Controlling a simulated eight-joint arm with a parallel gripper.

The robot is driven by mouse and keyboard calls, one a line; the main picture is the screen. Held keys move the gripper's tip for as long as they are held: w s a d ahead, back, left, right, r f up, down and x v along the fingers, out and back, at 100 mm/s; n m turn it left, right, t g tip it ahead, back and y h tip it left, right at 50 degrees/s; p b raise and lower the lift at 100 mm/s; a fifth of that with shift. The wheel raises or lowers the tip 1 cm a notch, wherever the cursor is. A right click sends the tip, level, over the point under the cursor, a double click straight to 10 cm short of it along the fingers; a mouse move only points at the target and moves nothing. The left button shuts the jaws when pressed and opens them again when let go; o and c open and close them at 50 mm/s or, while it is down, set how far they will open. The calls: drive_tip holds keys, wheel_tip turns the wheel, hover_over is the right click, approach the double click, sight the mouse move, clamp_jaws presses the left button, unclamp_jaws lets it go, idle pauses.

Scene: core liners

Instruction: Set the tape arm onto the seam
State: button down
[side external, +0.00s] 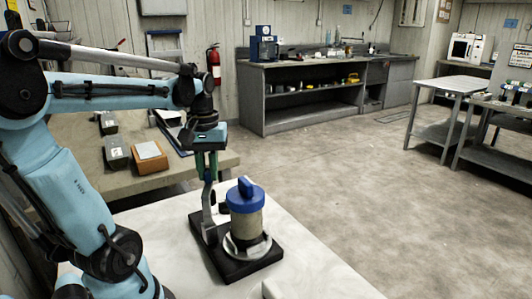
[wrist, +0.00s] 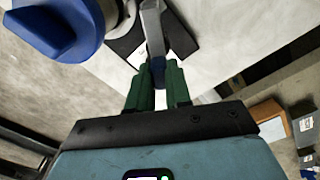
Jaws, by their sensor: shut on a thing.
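The tape arm (side external: 208,207) is a slim grey lever rising from the left part of a black base (side external: 270,257). My gripper (side external: 207,177) points down with its green fingers shut on the arm's upper end. In the wrist view the fingers (wrist: 158,76) close around the dark blue end of the grey arm (wrist: 153,30). A beige core liner (side external: 247,226) stands upright on a pale round plate on the base, right of the arm. Its blue cap (side external: 245,198) also shows in the wrist view (wrist: 58,25). The seam is presumably at the cap's lower edge, but no distinct line shows.
The base stands on a white table (side external: 170,225) with clear surface around it. A bench (side external: 78,150) behind holds a brown box (side external: 150,158) and grey devices (side external: 116,153). A small pale item (side external: 283,288) lies at the front edge. Open floor lies right.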

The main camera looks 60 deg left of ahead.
drive_tip(key=shift+d+f, duration=0.1)
drive_tip(key=shift+f, duration=0.05)
drive_tip(key=shift+w+d+m, duration=0.4)
drive_tip(key=shift+d+m, duration=0.05)
drive_tip(key=shift+m, duration=0.8)
drive_tip(key=shift+w+d+m, duration=0.35)
drive_tip(key=shift+d+m, duration=0.05)
drive_tip(key=shift+m, duration=0.9)
drive_tip(key=shift+w+d+m, duration=0.4)
drive_tip(key=shift+d+m, duration=0.05)
drive_tip(key=shift+m, duration=0.8)
drive_tip(key=c, duration=1)
unclamp_jaws()
drive_tip(key=shift+c, duration=0.2)
wheel_tip(320, 180, up, 12)
